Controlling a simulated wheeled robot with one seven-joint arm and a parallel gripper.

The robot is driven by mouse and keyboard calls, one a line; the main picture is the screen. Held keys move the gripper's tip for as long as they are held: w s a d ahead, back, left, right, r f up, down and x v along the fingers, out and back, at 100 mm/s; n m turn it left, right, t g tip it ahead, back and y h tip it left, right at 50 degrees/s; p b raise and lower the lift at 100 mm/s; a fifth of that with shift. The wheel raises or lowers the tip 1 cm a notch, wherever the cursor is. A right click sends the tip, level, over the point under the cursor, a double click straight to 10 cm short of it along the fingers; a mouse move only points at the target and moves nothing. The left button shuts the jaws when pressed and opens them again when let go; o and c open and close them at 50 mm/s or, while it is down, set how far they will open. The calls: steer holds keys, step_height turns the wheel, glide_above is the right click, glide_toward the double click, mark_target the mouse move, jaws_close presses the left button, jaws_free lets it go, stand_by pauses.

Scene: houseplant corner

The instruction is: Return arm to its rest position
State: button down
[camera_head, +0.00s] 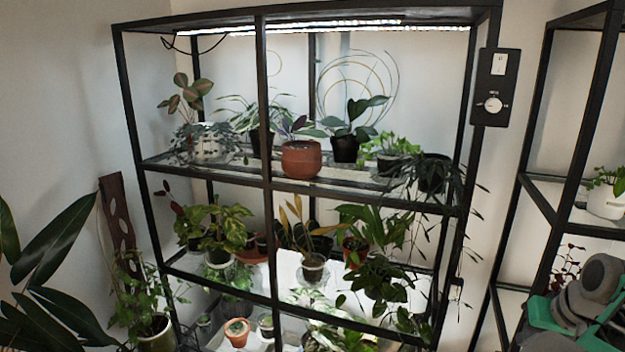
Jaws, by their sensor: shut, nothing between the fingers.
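Part of my arm (590,305), grey with green pieces, shows at the lower right corner. It is cut off by the picture's edge and stands in front of the right-hand shelf. I cannot make out any fingers there, and my gripper is not seen in this view. No held thing shows.
A black metal shelf (262,110) full of potted plants fills the middle, with a lit lamp strip on top. A black control box with a dial (493,104) hangs on its right post. A second rack (587,135) stands right. Large leaves (50,245) reach in at left.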

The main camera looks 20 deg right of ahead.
steer(key=s+a+f+m+g, duration=0.15)
steer(key=a+f, duration=0.25)
steer(key=a, duration=0.6)
steer(key=a+f+g, duration=0.2)
steer(key=a+f, duration=0.3)
steer(key=a, duration=0.5)
steer(key=w+a+r+n+t, duration=0.1)
steer(key=a+n, duration=0.3)
steer(key=a, duration=0.6)
steer(key=w+a+r+n+t+y, duration=0.1)
steer(key=w+a+r+n, duration=0.3)
steer(key=a, duration=0.5)
steer(key=shift+w+a+t, duration=0.3)
steer(key=shift+a+t, duration=0.05)
